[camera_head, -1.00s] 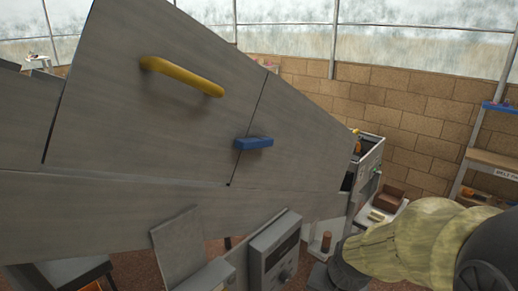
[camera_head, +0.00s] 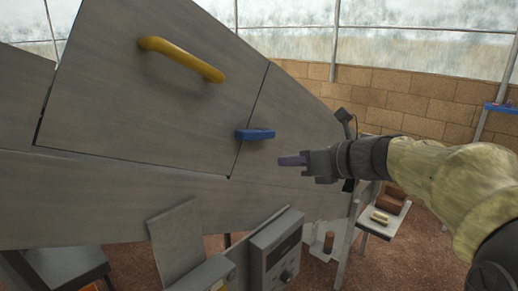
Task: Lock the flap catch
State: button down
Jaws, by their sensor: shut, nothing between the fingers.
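The flap (camera_head: 150,95) is a large grey panel with a yellow bar handle (camera_head: 181,59). It lies flush with the grey panel around it, with thin dark seams at its edges. The blue catch (camera_head: 255,134) sits at the flap's right seam, near its lower right corner. It lies roughly level and crosses the seam. My gripper (camera_head: 281,161) is shut and empty. Its fingertips are a little right of and below the catch, apart from it in the picture. Whether the fingertips touch the panel I cannot tell.
A grey control box (camera_head: 276,250) and an upright grey plate (camera_head: 179,243) stand below the panel. A side table (camera_head: 379,229) with a brown box stands at the right. A shelf post (camera_head: 479,128) is at the far right. A brick wall is behind.

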aim_at(255, 134)
jog(key=w+a+p, duration=0.5)
jog(key=w+a, duration=0.1)
jog(key=a, duration=0.1)
jog(key=shift+w+r, duration=0.25)
dwell(0.5)
jog(key=shift+s+r, duration=0.1)
jog(key=r+m+g+y+p, duration=0.1)
jog(key=m+p, duration=0.1)
jog(key=p, duration=0.2)
jog(key=shift+r+m+p, duration=0.15)
jog(key=shift+m+p, duration=0.15)
jog(key=shift+p, duration=0.05)
dwell(0.4)
